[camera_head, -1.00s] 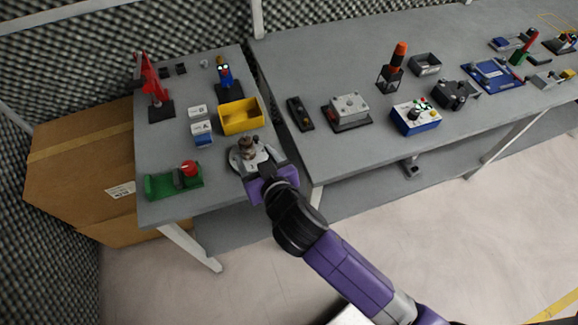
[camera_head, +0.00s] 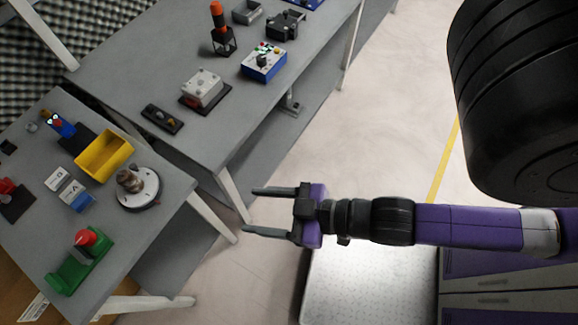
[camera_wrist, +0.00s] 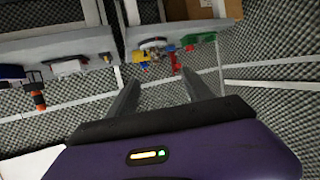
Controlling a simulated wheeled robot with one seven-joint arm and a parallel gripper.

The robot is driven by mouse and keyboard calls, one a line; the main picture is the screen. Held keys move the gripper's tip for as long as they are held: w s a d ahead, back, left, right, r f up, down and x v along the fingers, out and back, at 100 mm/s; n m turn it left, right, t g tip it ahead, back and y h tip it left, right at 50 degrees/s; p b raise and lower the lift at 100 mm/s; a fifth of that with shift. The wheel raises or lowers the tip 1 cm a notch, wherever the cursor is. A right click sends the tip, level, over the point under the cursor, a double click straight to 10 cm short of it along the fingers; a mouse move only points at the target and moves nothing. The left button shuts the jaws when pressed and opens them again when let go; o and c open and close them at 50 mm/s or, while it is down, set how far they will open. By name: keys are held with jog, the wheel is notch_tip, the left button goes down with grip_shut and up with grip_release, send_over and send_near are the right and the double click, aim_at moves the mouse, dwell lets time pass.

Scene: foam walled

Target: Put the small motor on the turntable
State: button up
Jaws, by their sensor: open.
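The turntable (camera_head: 150,192), a pale round disc on a dark base, sits near the front right corner of the smaller grey table in the head view. The small motor (camera_head: 129,181), a brownish-grey cylindrical piece, stands on the disc towards its upper left. My gripper (camera_head: 250,211) is open and empty, off the table to the right of the turntable, with clear space between them. In the wrist view my open fingers (camera_wrist: 160,78) point towards the tables, with nothing between them. The motor is too small to make out there.
A yellow bin (camera_head: 104,156) stands behind the turntable. A green fixture with a red knob (camera_head: 85,238) is at the table's front. The longer table holds a grey box (camera_head: 203,88) and a blue control box (camera_head: 264,62). Open floor lies around my gripper.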

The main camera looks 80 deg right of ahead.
jog(key=s+r, duration=0.6)
jog(key=shift+s+d+m+t+h, duration=0.15)
jog(key=shift+d+m+t+h, duration=0.15)
jog(key=shift+h, duration=0.1)
jog(key=shift+f, duration=0.15)
dwell(0.7)
